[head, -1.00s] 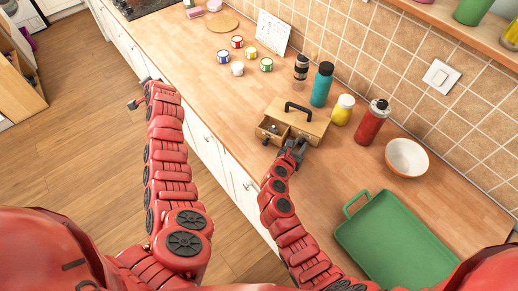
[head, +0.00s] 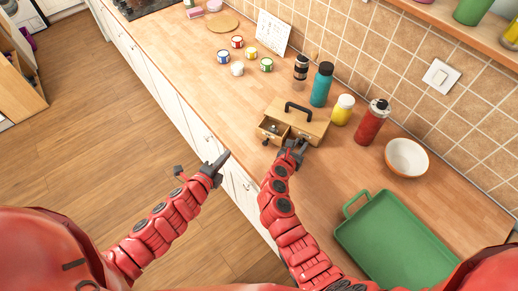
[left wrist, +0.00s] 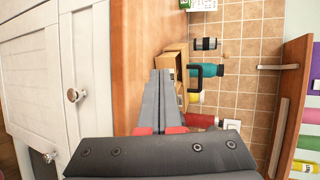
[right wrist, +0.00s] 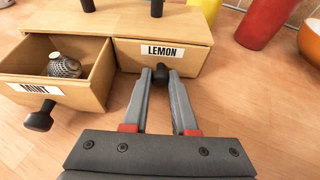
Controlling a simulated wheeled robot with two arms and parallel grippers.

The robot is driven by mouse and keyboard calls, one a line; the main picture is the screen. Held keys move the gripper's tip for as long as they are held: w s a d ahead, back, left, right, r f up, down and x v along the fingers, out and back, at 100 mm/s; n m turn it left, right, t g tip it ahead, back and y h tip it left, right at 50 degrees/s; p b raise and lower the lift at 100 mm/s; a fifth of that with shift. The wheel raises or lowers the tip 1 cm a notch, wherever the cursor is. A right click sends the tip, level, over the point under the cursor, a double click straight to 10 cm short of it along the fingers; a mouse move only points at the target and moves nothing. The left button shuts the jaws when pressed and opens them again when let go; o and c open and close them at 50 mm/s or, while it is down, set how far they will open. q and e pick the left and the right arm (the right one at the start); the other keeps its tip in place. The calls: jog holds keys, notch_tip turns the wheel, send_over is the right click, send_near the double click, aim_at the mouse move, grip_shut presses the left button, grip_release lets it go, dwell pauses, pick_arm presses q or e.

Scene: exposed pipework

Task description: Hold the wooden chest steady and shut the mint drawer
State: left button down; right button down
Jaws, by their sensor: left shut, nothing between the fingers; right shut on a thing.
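The wooden chest (head: 312,124) with a black top handle stands on the counter; it shows partly in the left wrist view (left wrist: 176,54). Its mint drawer (right wrist: 84,97) is pulled open on the left, with a black knob and a round, patterned metallic object (right wrist: 64,66) inside. The lemon drawer (right wrist: 187,60) beside it looks closed. My right gripper (right wrist: 161,76) is shut on the lemon drawer's black knob. My left gripper (head: 226,154) is shut and empty, apart from the chest, near the counter's front edge, to the left of the mint drawer in the head view.
A teal bottle (head: 321,85), a yellow jar (head: 342,110) and a red bottle (head: 372,123) stand behind the chest. A bowl (head: 407,158) and a green tray (head: 397,240) lie to the right. Several small tins (head: 237,42) stand further left.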

pick_arm(q)
jog(key=s+d+f+g+h, duration=0.1)
jog(key=s+d, duration=0.3)
jog(key=s, duration=0.1)
send_near(268, 139)
jog(key=f, duration=0.1)
jog(key=w+f, duration=0.2)
jog(key=shift+w+d+m, duration=0.1)
jog(key=shift+d+m, duration=0.2)
jog(key=shift+d, duration=0.05)
jog(key=shift+w+d+f, duration=0.1)
jog(key=shift+w+d, duration=0.15)
jog(key=shift+w, duration=0.2)
jog(key=shift+h, duration=0.3)
jog(key=w, duration=0.1)
jog(key=w+d, duration=0.1)
jog(key=w, duration=0.1)
jog(key=w+d, duration=0.1)
jog(key=w, duration=0.1)
jog(key=shift+d+f, duration=0.2)
jog(key=shift+d, duration=0.05)
jog(key=shift+w+d+r, duration=0.1)
jog(key=shift+w, duration=0.3)
jog(key=shift+w+d+r, duration=0.1)
jog(key=shift+w+d, duration=0.05)
jog(key=shift+w, duration=0.25)
jog(key=shift+s, duration=0.1)
